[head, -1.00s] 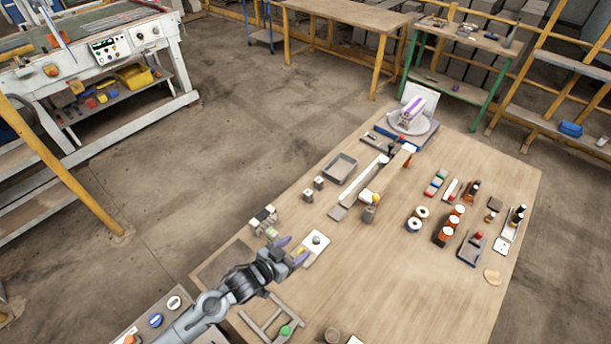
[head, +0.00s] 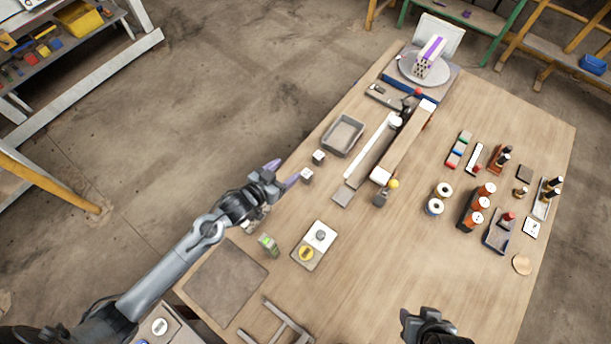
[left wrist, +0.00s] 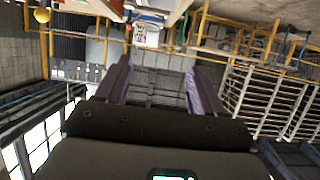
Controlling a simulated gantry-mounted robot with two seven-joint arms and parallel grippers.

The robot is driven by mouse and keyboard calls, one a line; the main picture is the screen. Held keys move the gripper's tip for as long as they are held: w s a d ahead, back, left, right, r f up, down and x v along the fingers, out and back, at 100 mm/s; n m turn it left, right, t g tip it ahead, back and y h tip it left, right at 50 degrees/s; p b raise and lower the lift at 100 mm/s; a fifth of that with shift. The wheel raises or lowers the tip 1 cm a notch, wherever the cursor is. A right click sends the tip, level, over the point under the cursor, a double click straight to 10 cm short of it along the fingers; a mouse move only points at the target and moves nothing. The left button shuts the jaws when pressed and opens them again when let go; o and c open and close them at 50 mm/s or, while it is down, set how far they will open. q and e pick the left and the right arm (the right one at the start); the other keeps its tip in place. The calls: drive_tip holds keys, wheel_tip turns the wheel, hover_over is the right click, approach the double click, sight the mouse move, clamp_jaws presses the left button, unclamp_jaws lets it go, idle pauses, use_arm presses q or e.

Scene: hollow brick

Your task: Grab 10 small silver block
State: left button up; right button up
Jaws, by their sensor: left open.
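Two small silver blocks stand on the wooden table in the head view: one (head: 306,175) just right of my left gripper (head: 281,173), the other (head: 318,157) a little farther back. My left gripper is open, its purple fingers spread at the table's left edge, with nothing seen between them. The left wrist view shows the same open fingers (left wrist: 160,82) with only background between them. Pale pieces (head: 262,212) are partly hidden behind the left arm. My right gripper (head: 425,322) is dark at the bottom edge; its fingers are unclear.
A grey tray (head: 343,136) lies behind the blocks, with a long rail (head: 375,150) to its right. A striped brick (head: 430,57) stands on a round plate at the back. Bottles (head: 478,205) stand at right.

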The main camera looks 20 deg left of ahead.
use_arm(q)
drive_tip(key=b, duration=1.2)
approach(305, 175)
drive_tip(key=s+r, duration=0.1)
drive_tip(key=b+x, duration=0.1)
drive_tip(key=x, duration=0.4)
drive_tip(key=shift+a+f, duration=0.15)
drive_tip(key=shift+f, duration=0.1)
drive_tip(key=shift+b+x, duration=0.6)
drive_tip(key=shift+x, duration=2.25)
drive_tip(key=shift+c, duration=0.3)
drive_tip(key=shift+a, duration=0.1)
drive_tip(key=c, duration=1.2)
drive_tip(key=shift+r, duration=0.1)
clamp_jaws()
